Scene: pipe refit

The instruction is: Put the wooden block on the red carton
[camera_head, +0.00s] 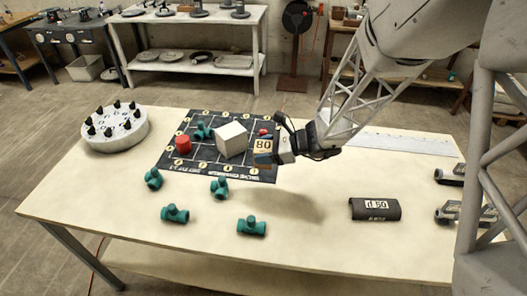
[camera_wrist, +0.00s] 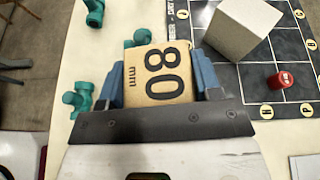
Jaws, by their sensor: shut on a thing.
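My gripper (camera_head: 268,152) is shut on the wooden block (camera_head: 263,146), which is tan and marked 80. In the wrist view the block (camera_wrist: 158,75) sits between the blue fingers of my gripper (camera_wrist: 165,80). It is held at the right part of the dark mat (camera_head: 232,173), seemingly above it. A plain red object (camera_head: 183,144) stands on the mat's left side, and a smaller red one (camera_head: 263,132) lies behind my gripper; that one also shows in the wrist view (camera_wrist: 280,80). I cannot tell which is the red carton.
A white box (camera_head: 231,139) stands on the mat between the red objects. Several green pipe fittings (camera_head: 251,227) lie around the front and on the mat. A round white stand (camera_head: 116,130) with black pegs is at left, a black half-pipe (camera_head: 376,210) at right.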

